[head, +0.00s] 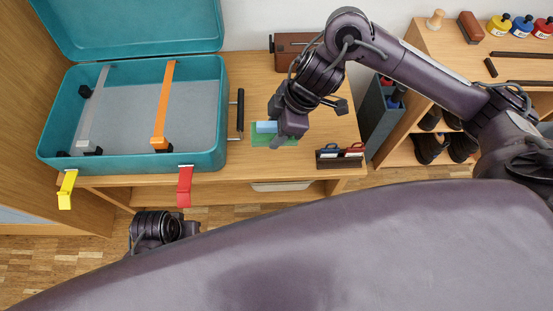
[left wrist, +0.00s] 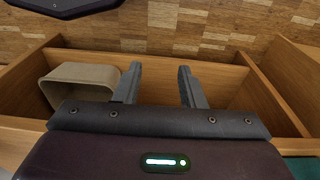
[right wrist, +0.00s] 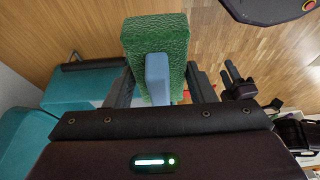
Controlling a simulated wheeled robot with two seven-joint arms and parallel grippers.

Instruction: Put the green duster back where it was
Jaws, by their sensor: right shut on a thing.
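The green duster (right wrist: 175,35) is a textured green block with a blue handle (right wrist: 157,78). In the right wrist view the handle lies between the fingers of my right gripper (right wrist: 162,88), which is shut on it. In the head view the duster (head: 275,141) shows beneath my right gripper (head: 290,123), over the desk top between the teal case and the small dark holder; I cannot tell its height. My left gripper (left wrist: 158,85) is open and empty in the left wrist view, facing a wooden compartment. In the head view only its wrist part shows, near the desk front.
The open teal case (head: 215,140) stands on the left of the desk (head: 230,180). A dark holder (head: 340,161) with red and blue items stands at the front right. A shelf with shoes (head: 428,148) is further right. A beige bin (left wrist: 75,75) sits in the compartment.

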